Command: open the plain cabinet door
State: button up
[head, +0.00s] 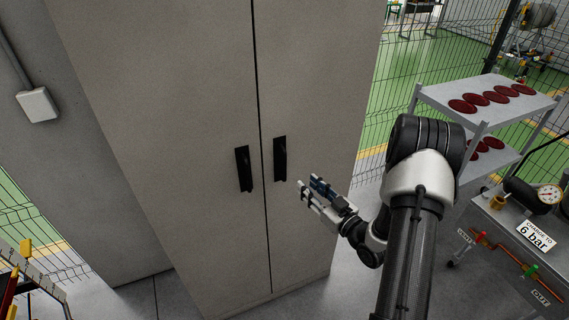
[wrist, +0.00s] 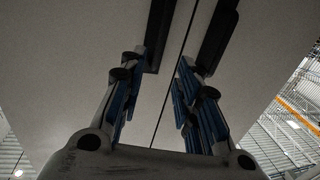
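A tall plain grey cabinet has two doors, the left door (head: 190,90) and the right door (head: 310,70), with a thin dark seam between them. Both look shut. A black upright left handle (head: 244,169) and right handle (head: 280,159) flank the seam. My gripper (head: 309,189) is to the right of the right handle in the head view, apart from it and empty. In the wrist view my gripper (wrist: 160,66) is open, its blue-padded fingers apart, with the left handle (wrist: 160,35) and right handle (wrist: 217,38) beyond the fingertips.
At right stands a grey shelf cart (head: 490,95) with dark red discs. Nearer is a bench (head: 500,250) with a gauge (head: 549,194) and a "6 bar" sign (head: 537,236). A wire fence (head: 440,60) runs behind. A wall box (head: 38,105) is at left.

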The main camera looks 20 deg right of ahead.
aim_at(285, 164)
jog(key=w+a, duration=0.1)
jog(key=w, duration=0.7)
jog(key=w+a, duration=0.1)
jog(key=w, duration=0.4)
jog(key=shift+w+a, duration=0.1)
jog(key=shift+a, duration=0.2)
grip_shut()
